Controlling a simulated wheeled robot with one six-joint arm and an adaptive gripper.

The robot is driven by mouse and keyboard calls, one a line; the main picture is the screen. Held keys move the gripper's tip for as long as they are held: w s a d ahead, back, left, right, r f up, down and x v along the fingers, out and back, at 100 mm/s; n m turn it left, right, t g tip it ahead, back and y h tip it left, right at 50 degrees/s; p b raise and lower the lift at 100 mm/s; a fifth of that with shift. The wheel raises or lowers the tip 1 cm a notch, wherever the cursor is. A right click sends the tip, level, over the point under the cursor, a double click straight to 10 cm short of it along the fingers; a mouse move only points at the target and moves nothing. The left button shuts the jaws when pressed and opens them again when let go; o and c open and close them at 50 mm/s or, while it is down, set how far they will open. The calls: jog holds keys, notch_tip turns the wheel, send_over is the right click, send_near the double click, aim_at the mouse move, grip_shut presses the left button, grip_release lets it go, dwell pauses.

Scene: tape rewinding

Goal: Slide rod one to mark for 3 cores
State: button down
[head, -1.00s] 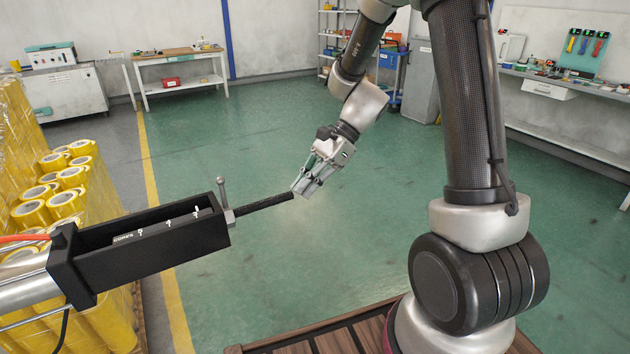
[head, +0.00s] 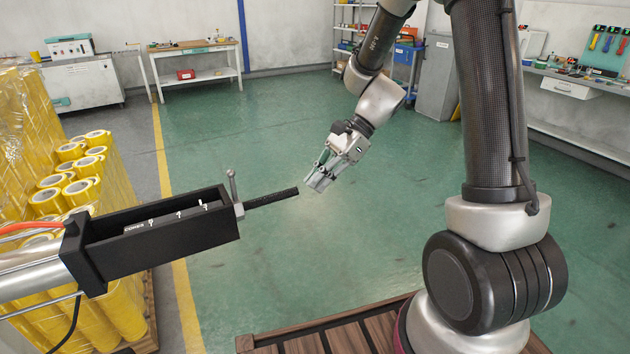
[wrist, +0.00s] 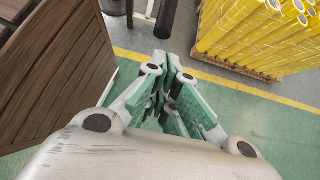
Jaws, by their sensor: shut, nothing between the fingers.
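The black rod (head: 272,198) sticks out to the right from a black open-topped housing (head: 170,247). A clamp lever (head: 233,187) stands upright at the housing's right end. Inside the housing is a scale strip (head: 165,223) lettered "CORES" with several white marks; its numbers are too small to read surely. My gripper (head: 314,187) is shut and empty, just right of the rod's free end with a small gap. In the wrist view the shut fingers (wrist: 175,75) fill the middle, and the rod (wrist: 166,17) shows beyond them at the top.
Yellow tape rolls (head: 88,165) stand stacked on a pallet behind the housing. A brown wooden slatted platform (head: 330,335) lies at the front below my arm. Green floor is clear around my gripper. Benches and shelves line the far walls.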

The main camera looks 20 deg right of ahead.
jog(key=d+f+v, duration=0.1)
jog(key=v, duration=0.9)
jog(key=shift+r, duration=0.15)
jog(key=c, duration=2)
grip_release()
jog(key=shift+w+d+r, duration=0.15)
jog(key=shift+w+d, duration=0.05)
jog(key=o, duration=0.7)
jog(key=f, duration=0.2)
jog(key=f+g, duration=0.1)
jog(key=f, duration=0.1)
jog(key=shift+s+a, duration=0.25)
jog(key=shift+s, duration=0.05)
jog(key=shift+c, duration=0.2)
jog(key=m+g+y, duration=0.1)
jog(key=m+y, duration=0.1)
jog(key=y, duration=0.7)
send_near(276, 201)
jog(key=shift+w+a+r, duration=0.1)
jog(key=shift+w+a, duration=0.05)
jog(key=shift+a, duration=0.4)
jog(key=shift+w+a+r, duration=0.1)
jog(key=shift+a, duration=0.5)
jog(key=x, duration=0.7)
jog(key=shift+a+f, duration=0.15)
jog(key=shift+a, duration=0.05)
